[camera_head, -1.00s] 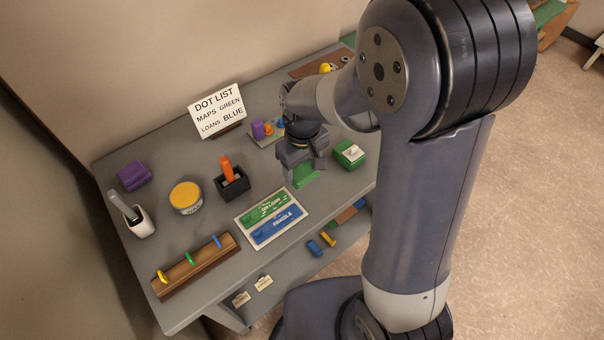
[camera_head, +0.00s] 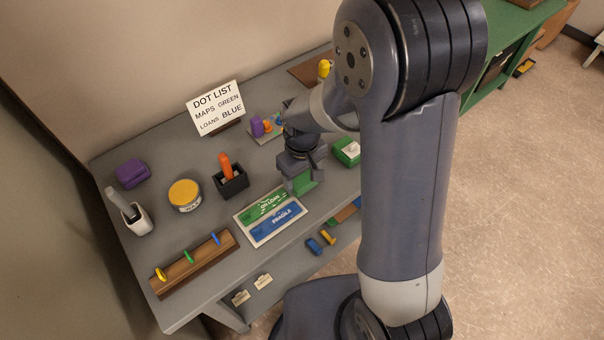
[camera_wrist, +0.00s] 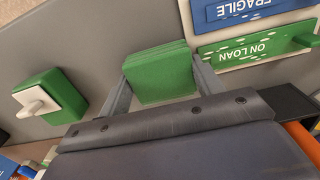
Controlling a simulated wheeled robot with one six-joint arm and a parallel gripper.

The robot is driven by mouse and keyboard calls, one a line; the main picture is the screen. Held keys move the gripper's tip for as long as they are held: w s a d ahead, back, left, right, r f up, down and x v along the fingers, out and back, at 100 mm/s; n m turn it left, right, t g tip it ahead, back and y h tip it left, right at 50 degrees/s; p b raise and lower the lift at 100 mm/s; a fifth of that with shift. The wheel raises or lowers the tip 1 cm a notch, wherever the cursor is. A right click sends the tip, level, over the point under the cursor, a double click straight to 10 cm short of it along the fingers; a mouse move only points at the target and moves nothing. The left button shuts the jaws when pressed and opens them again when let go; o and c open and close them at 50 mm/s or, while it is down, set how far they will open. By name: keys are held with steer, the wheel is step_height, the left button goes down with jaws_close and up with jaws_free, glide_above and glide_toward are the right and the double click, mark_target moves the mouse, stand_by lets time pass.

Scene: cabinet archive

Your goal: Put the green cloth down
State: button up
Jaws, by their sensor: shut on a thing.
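The green cloth (camera_wrist: 160,73) is a folded, layered square between my two fingers in the wrist view. In the head view the cloth (camera_head: 303,183) shows under my gripper (camera_head: 302,165), near the front of the grey table (camera_head: 195,265). My gripper (camera_wrist: 160,85) is shut on the cloth, with one finger along each side. I cannot tell whether the cloth touches the tabletop. The cloth is just right of a white board with a green ON LOAN strip (camera_head: 264,208) and a blue FRAGILE strip (camera_head: 275,222).
A green box with a white top piece (camera_head: 347,151) stands close on the right. A black holder with an orange handle (camera_head: 231,184), a yellow-lidded tin (camera_head: 185,195) and a wooden peg rail (camera_head: 193,264) stand left. A sign (camera_head: 217,108) stands behind.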

mark_target(302, 177)
steer(key=o, duration=1)
steer(key=shift+r+p, duration=0.45)
step_height(302, 177, up, 12)
steer(key=shift+r, duration=0.15)
step_height(302, 177, down, 13)
steer(key=shift+f+b, duration=0.25)
steer(key=shift+b, duration=0.25)
steer(key=shift+r+p, duration=0.4)
steer(key=shift+r, duration=0.1)
